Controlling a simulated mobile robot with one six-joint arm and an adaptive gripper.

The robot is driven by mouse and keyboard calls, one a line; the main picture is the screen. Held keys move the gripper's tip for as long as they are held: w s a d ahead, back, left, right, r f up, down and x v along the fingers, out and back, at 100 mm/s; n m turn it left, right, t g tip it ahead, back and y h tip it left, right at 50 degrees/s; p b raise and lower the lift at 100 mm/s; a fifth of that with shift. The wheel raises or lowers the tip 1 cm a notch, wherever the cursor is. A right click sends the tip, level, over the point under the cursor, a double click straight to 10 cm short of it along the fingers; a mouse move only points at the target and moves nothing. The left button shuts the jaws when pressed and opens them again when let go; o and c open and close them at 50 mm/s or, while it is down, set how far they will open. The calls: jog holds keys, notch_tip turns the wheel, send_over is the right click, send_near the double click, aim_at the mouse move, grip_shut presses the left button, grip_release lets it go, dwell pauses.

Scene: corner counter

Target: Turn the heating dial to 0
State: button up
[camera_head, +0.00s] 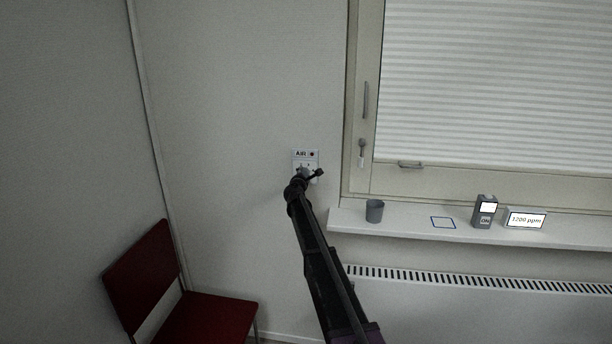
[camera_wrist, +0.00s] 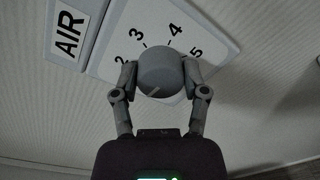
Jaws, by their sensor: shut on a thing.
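A white panel labelled AIR (camera_head: 305,155) is on the wall left of the window; it also shows in the wrist view (camera_wrist: 103,50). No heating label is readable. A round grey dial (camera_wrist: 163,66) sits on the panel, with the numerals 2, 3, 4 and 5 visible around its far side. A short pale mark shows on the dial's lower face; any numeral near it is hidden. My gripper (camera_wrist: 160,78) is shut on the dial, one finger on each side. In the head view my gripper (camera_head: 305,174) covers the panel's lower part.
A window sill (camera_head: 400,219) right of the panel holds a grey cup (camera_head: 374,211), a blue-outlined square (camera_head: 443,222), a small grey device (camera_head: 485,211) and a 1200 ppm display (camera_head: 525,219). A radiator (camera_head: 480,300) is below. A red chair (camera_head: 205,318) stands at lower left.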

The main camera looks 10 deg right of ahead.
jog(key=shift+a+f, duration=0.1)
jog(key=shift+a, duration=0.1)
jog(key=o, duration=0.9)
jog(key=shift+c, duration=0.2)
jog(key=shift+o, duration=1.4)
jog(key=shift+f, duration=0.15)
jog(key=shift+w+f, duration=0.15)
jog(key=shift+w, duration=0.05)
jog(key=shift+s+d, duration=0.1)
jog(key=shift+s, duration=0.15)
jog(key=v, duration=1.1)
jog(key=shift+s, duration=0.4)
